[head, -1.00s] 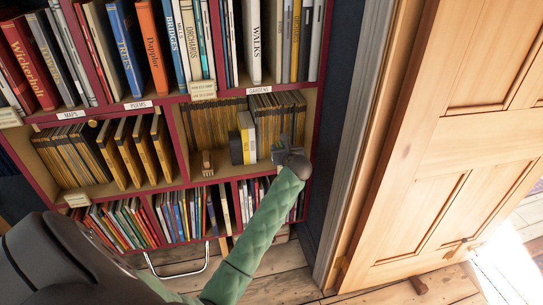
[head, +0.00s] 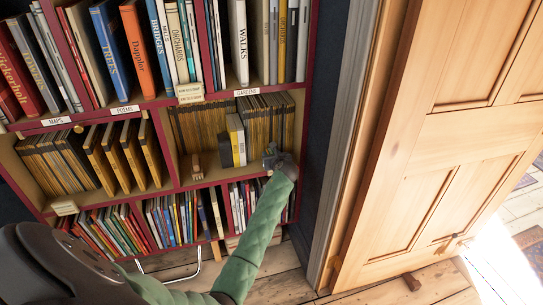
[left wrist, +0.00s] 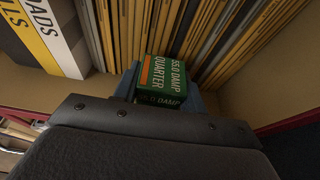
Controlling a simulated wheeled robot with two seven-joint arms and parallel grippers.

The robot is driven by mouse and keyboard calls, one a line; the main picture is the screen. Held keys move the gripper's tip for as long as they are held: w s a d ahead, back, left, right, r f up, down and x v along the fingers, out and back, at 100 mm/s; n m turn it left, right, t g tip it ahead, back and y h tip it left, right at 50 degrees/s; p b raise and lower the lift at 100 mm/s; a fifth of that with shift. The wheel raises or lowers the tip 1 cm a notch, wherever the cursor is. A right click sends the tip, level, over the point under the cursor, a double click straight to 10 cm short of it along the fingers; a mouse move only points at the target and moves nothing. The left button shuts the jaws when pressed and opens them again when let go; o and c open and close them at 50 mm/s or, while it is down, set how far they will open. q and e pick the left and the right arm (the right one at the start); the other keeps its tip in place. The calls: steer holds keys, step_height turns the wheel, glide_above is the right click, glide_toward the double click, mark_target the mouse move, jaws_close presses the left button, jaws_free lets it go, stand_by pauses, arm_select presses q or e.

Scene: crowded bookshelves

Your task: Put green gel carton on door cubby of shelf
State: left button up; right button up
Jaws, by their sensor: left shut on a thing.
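The green gel carton (left wrist: 165,76) shows in the left wrist view, with an orange stripe and white lettering. My left gripper (left wrist: 162,90) is shut on it, with blue fingers at its two sides. In the head view my left gripper (head: 275,156) is at the front of the middle-row cubby (head: 215,172) nearest the door. A row of thin yellow-edged volumes is close behind the carton. In the head view I cannot make out the carton at the gripper. Whether its underside touches the shelf board is hidden. My right gripper is in neither view.
Yellow, white and dark books (head: 236,138) stand left of the gripper in the same cubby. A small wooden object (head: 196,166) is further left. Bare board shows between them. The cubby's red side wall is close on the right. A wooden door (head: 440,130) stands further right.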

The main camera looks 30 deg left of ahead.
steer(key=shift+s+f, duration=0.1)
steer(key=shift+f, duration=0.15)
arm_select(q)
steer(key=shift+f, duration=0.1)
steer(key=o, duration=0.7)
steer(key=shift+c, duration=0.2)
steer(key=o, duration=0.4)
steer(key=shift+o, duration=0.2)
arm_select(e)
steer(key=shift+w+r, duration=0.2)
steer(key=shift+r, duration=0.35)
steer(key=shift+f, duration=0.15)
